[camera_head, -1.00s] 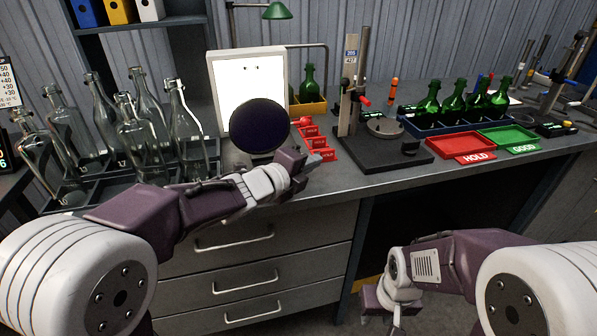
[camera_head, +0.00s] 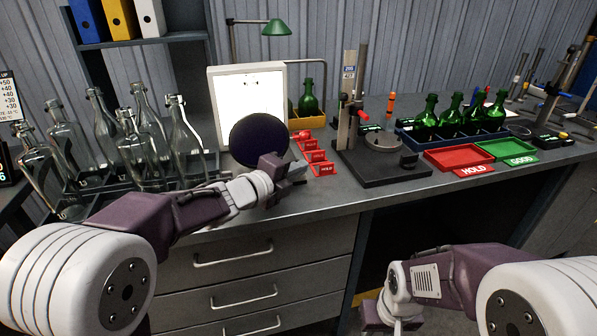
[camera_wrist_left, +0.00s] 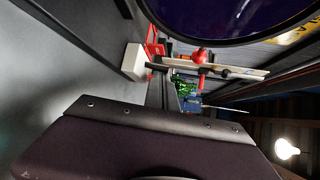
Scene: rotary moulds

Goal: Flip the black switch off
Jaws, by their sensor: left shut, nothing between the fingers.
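The lit white panel (camera_head: 248,82) stands at the back of the bench, with a dark round disc (camera_head: 258,140) in front of it. The disc's rim also shows at the top of the left wrist view (camera_wrist_left: 225,15). I cannot make out the black switch in either view; the disc and my left arm cover the panel's lower part. My left gripper (camera_head: 297,171) is shut and empty, just below and right of the disc, near the bench's front edge. My right gripper (camera_head: 388,318) hangs low in front of the bench, partly cut off by the picture's bottom; its fingers are unclear.
Clear glass bottles (camera_head: 150,135) stand in a dark rack on the left. Red HOLD cards (camera_head: 317,157) stand right of the disc. A black gauge stand (camera_head: 385,165), a red HOLD tray (camera_head: 460,158) and a green GOOD tray (camera_head: 505,150) lie further right.

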